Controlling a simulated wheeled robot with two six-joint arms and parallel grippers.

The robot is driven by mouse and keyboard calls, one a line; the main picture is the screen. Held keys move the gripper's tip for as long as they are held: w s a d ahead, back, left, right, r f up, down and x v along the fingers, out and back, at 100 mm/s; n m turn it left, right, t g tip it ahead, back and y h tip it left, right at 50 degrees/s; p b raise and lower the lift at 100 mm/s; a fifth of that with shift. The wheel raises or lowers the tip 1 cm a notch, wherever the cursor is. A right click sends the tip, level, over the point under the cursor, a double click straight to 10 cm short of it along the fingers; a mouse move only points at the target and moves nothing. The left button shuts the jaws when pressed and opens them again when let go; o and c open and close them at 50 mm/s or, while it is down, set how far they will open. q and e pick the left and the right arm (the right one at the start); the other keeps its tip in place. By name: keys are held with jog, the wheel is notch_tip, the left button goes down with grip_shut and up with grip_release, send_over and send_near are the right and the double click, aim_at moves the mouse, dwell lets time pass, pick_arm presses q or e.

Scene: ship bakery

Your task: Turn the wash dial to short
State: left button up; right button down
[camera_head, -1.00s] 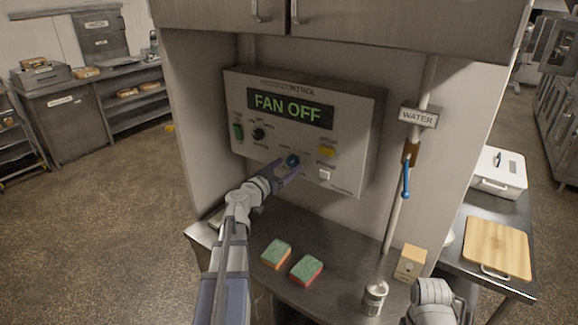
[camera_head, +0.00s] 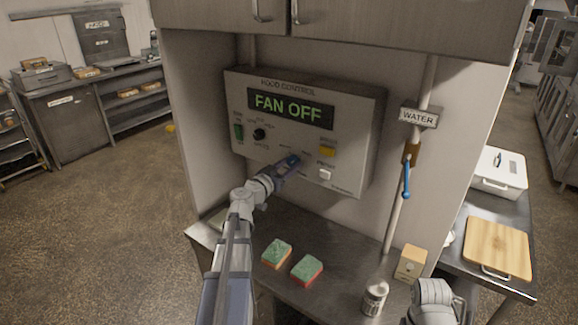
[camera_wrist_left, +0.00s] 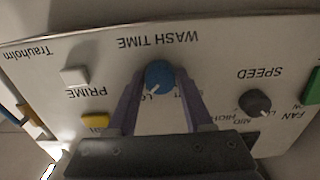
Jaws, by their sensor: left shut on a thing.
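The wash dial (camera_head: 293,161) is a round blue knob low on the white hood control panel (camera_head: 352,133). In the left wrist view the panel appears upside down, and the blue dial (camera_wrist_left: 159,74) sits by the words WASH TIME. Its white pointer mark aims down-left in that view, by a partly hidden label starting "LO". My left gripper (camera_head: 286,166) is shut on the dial, with one finger on each side in the left wrist view (camera_wrist_left: 160,84). The fingers hide part of the dial's other labels. Part of my right arm shows at the bottom right; its gripper is out of view.
The panel also has a black speed knob (camera_head: 259,134), a green switch (camera_head: 237,132), a yellow button (camera_head: 327,149) and a white prime button (camera_head: 325,174). A blue-handled water valve (camera_head: 407,180) is to the right. Two sponges (camera_head: 307,270) lie on the counter below.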

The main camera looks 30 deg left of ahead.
pick_arm(q)
grip_shut()
jog(key=n, duration=0.3)
jog(key=shift+n, duration=0.4)
jog(key=n, duration=0.4)
jog(key=shift+d+n, duration=0.1)
jog(key=shift+n, duration=0.2)
jog(key=n, duration=0.4)
jog(key=shift+n, duration=0.3)
jog(key=n, duration=0.4)
jog(key=shift+r+n, duration=0.1)
jog(key=shift+n, duration=0.2)
